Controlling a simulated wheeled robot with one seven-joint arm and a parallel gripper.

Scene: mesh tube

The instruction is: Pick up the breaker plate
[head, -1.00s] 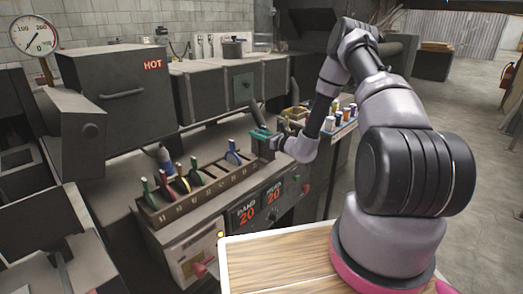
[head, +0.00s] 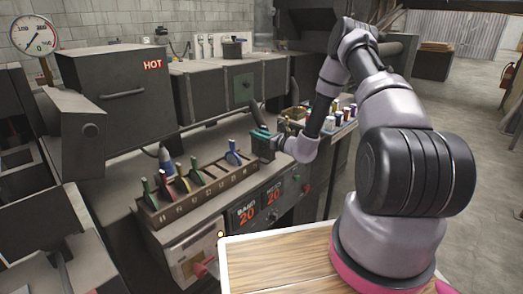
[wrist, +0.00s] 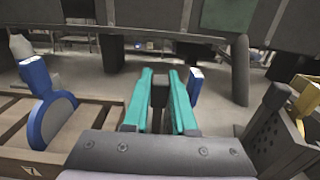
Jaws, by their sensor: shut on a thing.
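My gripper (head: 262,133) is at the far right end of the labelled slotted rack, low over the bench. In the wrist view its two teal fingers (wrist: 161,100) are close together around a narrow dark grey piece (wrist: 158,94), which I take to be the breaker plate. Most of that piece is hidden by the fingers and the gripper body, so I cannot tell whether it is clear of what is under it. A blue-and-white handle (wrist: 195,82) shows just beyond the right finger, partly hidden.
The slotted rack (head: 160,215) holds green, red, yellow and blue pieces. A dark perforated part (wrist: 268,135) is close on the right. A HOT box (head: 110,90) stands behind the rack.

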